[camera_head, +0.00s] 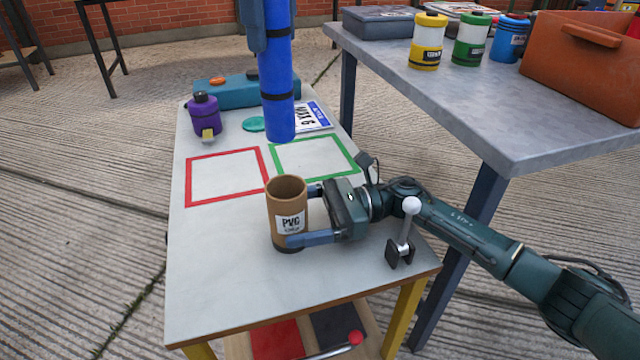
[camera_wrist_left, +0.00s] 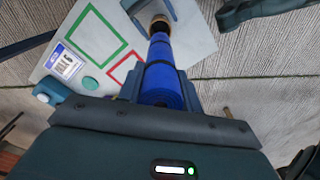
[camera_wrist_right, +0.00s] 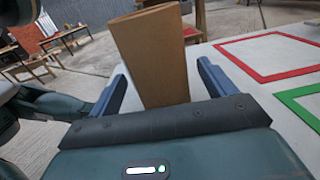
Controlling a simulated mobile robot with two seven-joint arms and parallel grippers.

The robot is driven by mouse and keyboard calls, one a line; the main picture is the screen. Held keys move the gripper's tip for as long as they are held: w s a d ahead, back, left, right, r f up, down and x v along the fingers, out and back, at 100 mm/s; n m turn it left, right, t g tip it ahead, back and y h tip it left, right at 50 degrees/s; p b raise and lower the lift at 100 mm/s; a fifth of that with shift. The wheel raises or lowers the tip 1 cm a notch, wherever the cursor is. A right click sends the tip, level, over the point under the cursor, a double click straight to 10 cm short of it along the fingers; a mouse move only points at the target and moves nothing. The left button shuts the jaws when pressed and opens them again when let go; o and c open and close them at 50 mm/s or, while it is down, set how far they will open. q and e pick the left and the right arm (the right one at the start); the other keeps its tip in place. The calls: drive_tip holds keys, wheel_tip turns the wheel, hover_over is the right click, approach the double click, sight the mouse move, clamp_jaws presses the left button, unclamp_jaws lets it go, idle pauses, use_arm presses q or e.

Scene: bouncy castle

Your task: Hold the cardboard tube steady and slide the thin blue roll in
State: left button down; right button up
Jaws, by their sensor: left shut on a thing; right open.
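The brown cardboard tube (camera_head: 286,192) with a white PVC label stands upright at the front of the small table. My right gripper (camera_head: 298,215) is open with its fingers around the tube; in the right wrist view the tube (camera_wrist_right: 152,58) stands between the fingers, with gaps at both sides. In the left wrist view the roll (camera_wrist_left: 160,70) points down toward the tube (camera_wrist_left: 160,22).
Red (camera_head: 225,152) and green (camera_head: 355,155) square outlines mark the table. A purple bottle (camera_head: 204,115), a teal case (camera_head: 235,92) and a number card (camera_head: 310,117) are at the back. A clamp with a white knob (camera_head: 411,206) stands right of my right gripper. A grey table (camera_head: 490,110) holds several canisters.

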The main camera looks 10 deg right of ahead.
drive_tip(key=shift+s+a, duration=0.1)
drive_tip(key=shift+a, duration=0.7)
drive_tip(key=shift+c, duration=0.4)
drive_tip(key=c, duration=1.3)
use_arm(q)
drive_tip(key=shift+f+n, duration=0.5)
drive_tip(key=shift+f, duration=0.5)
wheel_tip(320, 180, down, 18)
drive_tip(key=shift+r, duration=0.2)
